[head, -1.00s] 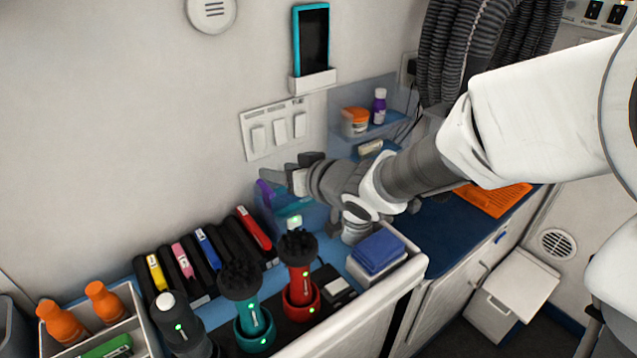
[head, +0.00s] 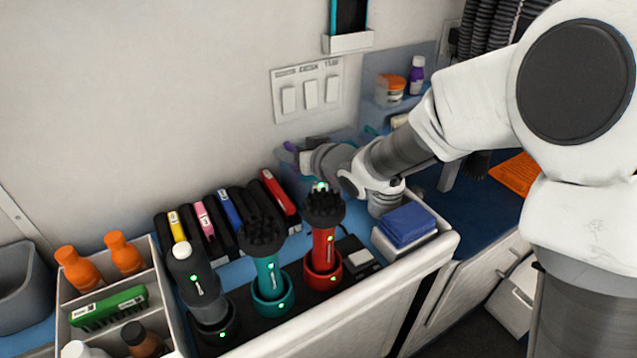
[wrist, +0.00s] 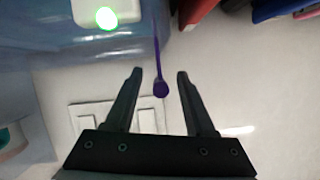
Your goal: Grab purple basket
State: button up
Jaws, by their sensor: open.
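A slim purple piece with a rounded end (wrist: 160,88) shows in the wrist view, between the tips of my gripper (wrist: 160,74). The jaws are open, and I cannot tell whether either finger touches it. A small bit of purple (head: 289,147) also shows in the head view against the wall, just left of my gripper (head: 308,146). I see only this purple part; no whole basket shape is visible, and my arm hides some of that corner.
A translucent blue holder (wrist: 40,60) is close on the left in the wrist view. Coloured clipper cases (head: 230,208), a teal brush tool (head: 268,275) and a red one (head: 322,248) stand below my gripper. A tray wall (head: 385,292) borders the front. White wall switches (head: 310,93) are behind.

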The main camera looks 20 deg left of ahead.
grip_shut()
dwell(1.4)
